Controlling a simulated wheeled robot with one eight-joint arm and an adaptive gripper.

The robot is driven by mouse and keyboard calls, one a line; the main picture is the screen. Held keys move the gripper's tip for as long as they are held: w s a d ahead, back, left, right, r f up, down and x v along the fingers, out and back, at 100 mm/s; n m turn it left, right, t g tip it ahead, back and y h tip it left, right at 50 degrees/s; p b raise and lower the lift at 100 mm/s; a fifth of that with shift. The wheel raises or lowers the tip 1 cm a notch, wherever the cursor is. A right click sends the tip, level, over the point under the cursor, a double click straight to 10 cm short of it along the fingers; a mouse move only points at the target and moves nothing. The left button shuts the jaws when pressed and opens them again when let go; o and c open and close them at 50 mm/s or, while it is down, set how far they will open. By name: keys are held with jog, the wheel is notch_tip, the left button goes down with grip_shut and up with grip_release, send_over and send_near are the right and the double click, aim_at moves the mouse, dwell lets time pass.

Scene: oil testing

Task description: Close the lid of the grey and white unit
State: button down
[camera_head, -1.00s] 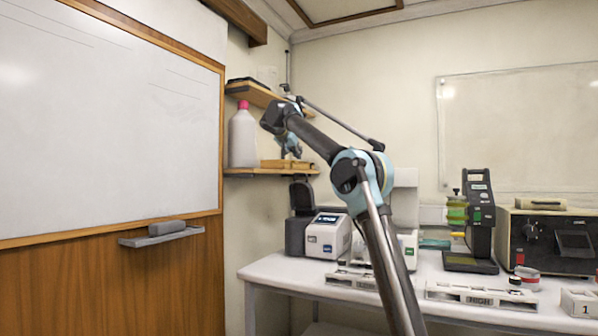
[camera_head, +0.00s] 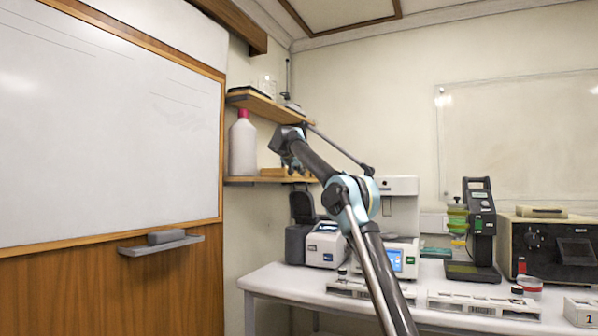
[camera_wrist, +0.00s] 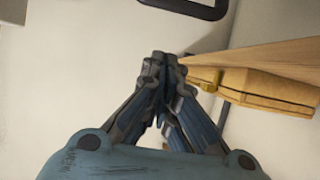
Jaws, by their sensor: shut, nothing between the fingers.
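The grey and white unit (camera_head: 325,246) stands at the left end of the bench. Its dark lid (camera_head: 302,206) is open and stands upright at the unit's left rear. My gripper (camera_head: 292,166) is above the lid in the head view, in front of the shelves, small and partly hidden by my wrist. In the wrist view my gripper (camera_wrist: 163,62) shows with its fingertips together and nothing between them. A dark rounded frame (camera_wrist: 190,8) at the top edge of the wrist view may be part of the lid; I cannot tell.
A wooden shelf (camera_head: 240,181) holds a white bottle (camera_head: 243,148) with a red cap, close to my wrist. A wooden box (camera_wrist: 265,88) shows in the wrist view. A white machine (camera_head: 401,218) stands right of the unit, partly behind my arm.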

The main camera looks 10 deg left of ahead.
jog(key=shift+s+a+f, duration=0.15)
jog(key=shift+s+a, duration=0.05)
jog(key=shift+s, duration=0.25)
jog(key=shift+s+a+f, duration=0.2)
jog(key=shift+s+f, duration=0.3)
jog(key=shift+f, duration=0.1)
jog(key=shift+s+a+f, duration=0.15)
jog(key=shift+s+f, duration=0.3)
jog(key=shift+f, duration=0.1)
